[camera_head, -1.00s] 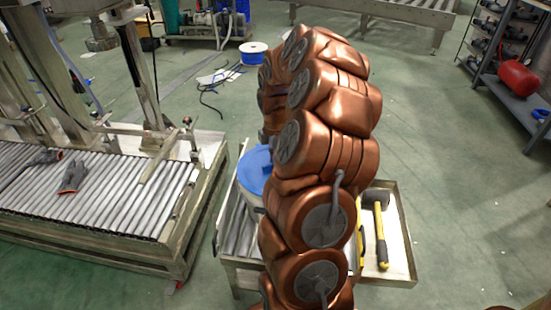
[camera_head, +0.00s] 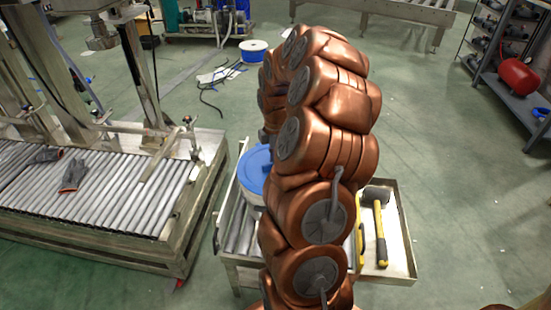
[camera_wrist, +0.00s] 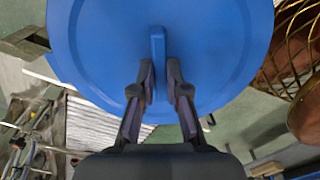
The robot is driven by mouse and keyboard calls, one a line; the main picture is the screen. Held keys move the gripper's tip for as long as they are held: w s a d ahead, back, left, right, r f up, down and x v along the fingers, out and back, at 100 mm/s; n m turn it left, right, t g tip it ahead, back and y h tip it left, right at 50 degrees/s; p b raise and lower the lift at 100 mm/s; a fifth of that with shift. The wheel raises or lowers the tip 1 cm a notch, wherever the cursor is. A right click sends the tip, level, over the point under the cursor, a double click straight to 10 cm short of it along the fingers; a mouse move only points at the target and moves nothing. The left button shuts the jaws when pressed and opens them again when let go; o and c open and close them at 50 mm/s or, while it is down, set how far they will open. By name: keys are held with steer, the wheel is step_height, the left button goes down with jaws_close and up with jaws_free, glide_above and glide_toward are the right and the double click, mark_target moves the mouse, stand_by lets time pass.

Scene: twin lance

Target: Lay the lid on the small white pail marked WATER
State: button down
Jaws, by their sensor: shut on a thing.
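The blue round lid (camera_wrist: 100,45) fills the upper part of the wrist view. It has an upright blue grip (camera_wrist: 158,48) in its middle. My gripper (camera_wrist: 160,82) is shut on this grip, with one dark finger on each side. In the head view the lid (camera_head: 255,170) shows as a blue disc left of my copper arm, which hides its right side. A white rounded body, seemingly the pail (camera_head: 250,192), shows just under the lid's edge; I cannot tell whether they touch. No WATER marking is readable, and the gripper is hidden in the head view.
A small metal roller table (camera_head: 238,230) stands below the lid, with a tray holding a yellow-handled hammer (camera_head: 380,235) at its right. A large roller conveyor (camera_head: 100,200) with dark gloves (camera_head: 73,175) is at left. Open green floor lies at right.

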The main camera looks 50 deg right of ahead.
steer(key=shift+f, duration=0.25)
stand_by(0.4)
steer(key=c, duration=1.1)
jaws_free()
steer(key=shift+o, duration=0.3)
steer(key=o, duration=0.4)
steer(key=shift+r+p, duration=2.1)
steer(key=shift+r, duration=1.45)
steer(key=shift+a, duration=0.1)
